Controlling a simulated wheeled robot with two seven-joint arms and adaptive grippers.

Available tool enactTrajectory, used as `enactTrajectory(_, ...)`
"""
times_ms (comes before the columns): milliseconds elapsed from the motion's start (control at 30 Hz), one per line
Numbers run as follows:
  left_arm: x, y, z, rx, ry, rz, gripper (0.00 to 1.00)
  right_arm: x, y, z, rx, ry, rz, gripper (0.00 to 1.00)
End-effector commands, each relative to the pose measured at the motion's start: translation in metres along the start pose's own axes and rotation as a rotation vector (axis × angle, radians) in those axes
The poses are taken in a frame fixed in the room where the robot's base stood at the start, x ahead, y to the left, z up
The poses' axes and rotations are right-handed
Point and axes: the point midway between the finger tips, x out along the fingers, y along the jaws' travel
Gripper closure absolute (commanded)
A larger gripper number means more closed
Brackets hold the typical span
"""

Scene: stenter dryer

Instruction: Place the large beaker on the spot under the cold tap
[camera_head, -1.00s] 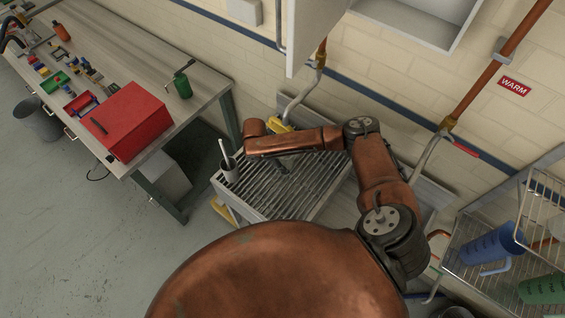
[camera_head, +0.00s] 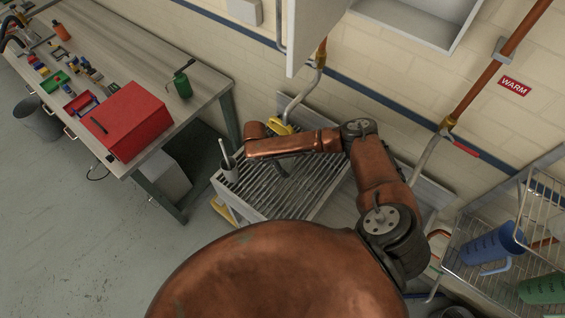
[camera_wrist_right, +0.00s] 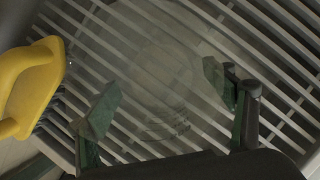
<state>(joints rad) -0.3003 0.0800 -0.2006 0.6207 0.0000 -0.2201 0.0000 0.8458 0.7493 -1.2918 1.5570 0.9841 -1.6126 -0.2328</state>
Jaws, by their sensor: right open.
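A clear glass outline with faint graduation marks, apparently the large beaker (camera_wrist_right: 168,128), shows on the slatted grate in the right wrist view. My right gripper (camera_wrist_right: 160,95) is open, with one finger on either side of this outline; contact cannot be told. In the head view my right arm reaches over the grate (camera_head: 315,199), and its gripper (camera_head: 283,168) hangs below the forearm, partly hidden. I cannot make out the beaker there. A pipe with a tap (camera_head: 312,75) comes down the wall behind the grate; no cold label is visible. My left gripper is not in view.
A dark cup with a stick (camera_head: 229,170) stands at the grate's left corner. A yellow object (camera_wrist_right: 30,85) is close left of my gripper. The WARM sign (camera_head: 514,87) and a wire rack with a blue jug (camera_head: 490,248) are right. A workbench with a red box (camera_head: 130,120) is left.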

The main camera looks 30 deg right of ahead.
Motion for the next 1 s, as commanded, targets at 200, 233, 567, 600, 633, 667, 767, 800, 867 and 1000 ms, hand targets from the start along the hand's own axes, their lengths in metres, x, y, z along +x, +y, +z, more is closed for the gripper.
enactTrajectory(200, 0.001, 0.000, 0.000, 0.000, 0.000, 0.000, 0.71, -0.017, 0.001, 0.000, 0.000, 0.001, 0.002, 0.24)
enactTrajectory(233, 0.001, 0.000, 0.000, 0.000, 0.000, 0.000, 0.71, -0.022, 0.001, 0.000, 0.000, 0.002, 0.002, 0.24)
enactTrajectory(567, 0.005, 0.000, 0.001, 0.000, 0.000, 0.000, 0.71, -0.090, 0.001, 0.000, 0.000, 0.003, 0.003, 0.24)
enactTrajectory(600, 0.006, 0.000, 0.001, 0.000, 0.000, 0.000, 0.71, -0.096, 0.001, 0.000, 0.000, 0.002, 0.002, 0.24)
enactTrajectory(633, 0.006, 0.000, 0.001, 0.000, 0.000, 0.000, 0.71, -0.101, 0.001, 0.000, 0.000, 0.002, 0.001, 0.24)
enactTrajectory(667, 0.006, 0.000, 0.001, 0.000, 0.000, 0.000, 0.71, -0.105, 0.000, 0.000, 0.000, 0.001, 0.001, 0.24)
enactTrajectory(767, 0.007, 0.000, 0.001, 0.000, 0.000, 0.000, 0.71, -0.116, 0.001, 0.000, -0.001, 0.002, 0.001, 0.24)
enactTrajectory(800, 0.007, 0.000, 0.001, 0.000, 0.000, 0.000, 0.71, -0.118, 0.000, 0.001, -0.001, 0.001, 0.001, 0.24)
enactTrajectory(867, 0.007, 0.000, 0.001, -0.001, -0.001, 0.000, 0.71, -0.121, 0.000, 0.001, 0.000, 0.000, 0.000, 0.24)
enactTrajectory(1000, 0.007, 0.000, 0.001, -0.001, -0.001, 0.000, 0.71, -0.122, 0.000, 0.001, 0.000, 0.000, -0.001, 0.24)
